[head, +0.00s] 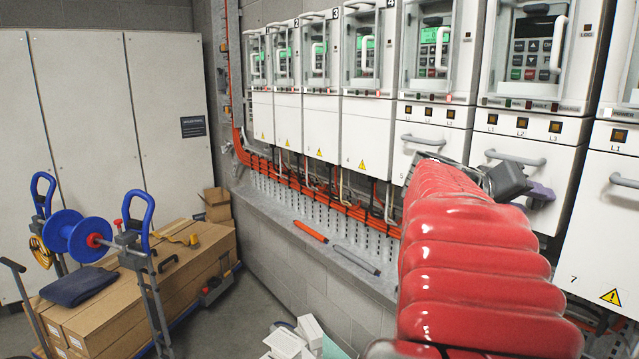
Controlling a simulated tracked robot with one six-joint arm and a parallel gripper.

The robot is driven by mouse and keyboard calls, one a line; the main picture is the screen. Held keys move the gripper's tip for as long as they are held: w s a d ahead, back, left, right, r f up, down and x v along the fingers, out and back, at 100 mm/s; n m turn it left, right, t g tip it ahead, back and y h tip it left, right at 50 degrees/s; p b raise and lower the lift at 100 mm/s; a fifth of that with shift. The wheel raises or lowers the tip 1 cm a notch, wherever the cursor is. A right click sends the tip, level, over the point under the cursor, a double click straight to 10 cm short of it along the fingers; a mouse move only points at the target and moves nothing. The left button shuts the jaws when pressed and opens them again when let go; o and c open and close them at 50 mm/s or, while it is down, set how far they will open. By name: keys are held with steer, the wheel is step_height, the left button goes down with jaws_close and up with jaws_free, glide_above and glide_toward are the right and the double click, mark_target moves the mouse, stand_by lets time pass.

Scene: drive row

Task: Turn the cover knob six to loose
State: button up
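The sixth drive unit (532,120) is white, between the fifth drive (440,60) and the unit marked 7 at the right edge. The knob's turned position is not readable.
The other drives stand in a row along the wall, with orange cables (320,190) beneath. A ledge holds an orange-tipped tool (311,231) and a grey tool (357,261). A trolley with cardboard boxes (190,270) and a blue reel (75,235) stands left. White containers (290,340) lie on the floor.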

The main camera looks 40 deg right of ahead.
steer(key=c, duration=0.9)
steer(key=shift+d, duration=0.15)
jaws_close()
